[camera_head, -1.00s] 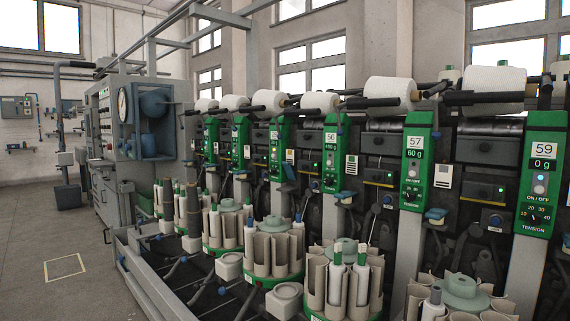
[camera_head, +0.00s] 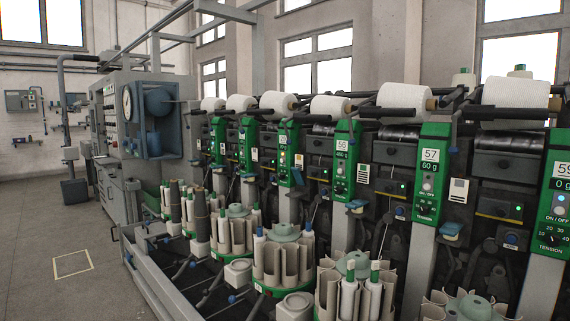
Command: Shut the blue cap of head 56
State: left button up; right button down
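Head 56's green panel (camera_head: 342,158) is in the middle right of the head view, marked 56. A small blue cap (camera_head: 356,204) sits just below and to the right of this panel, on a pale holder. It is too small to tell whether it is open or shut. The head's white yarn cone (camera_head: 330,106) lies above the panel. Neither of my grippers is in view.
Head 57's panel (camera_head: 431,170) and its blue cap (camera_head: 451,228) stand to the right. A round magazine (camera_head: 350,288) with upright bobbins juts out in front of the heads. The floor (camera_head: 45,240) at left is clear around a marked square (camera_head: 73,264).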

aim_at(299, 179)
jog(key=i+j+u, duration=0.2)
jog(key=i+j, duration=0.3)
jog(key=i+j+u, duration=0.15)
jog(key=i+j, duration=0.2)
jog(key=i, duration=0.35)
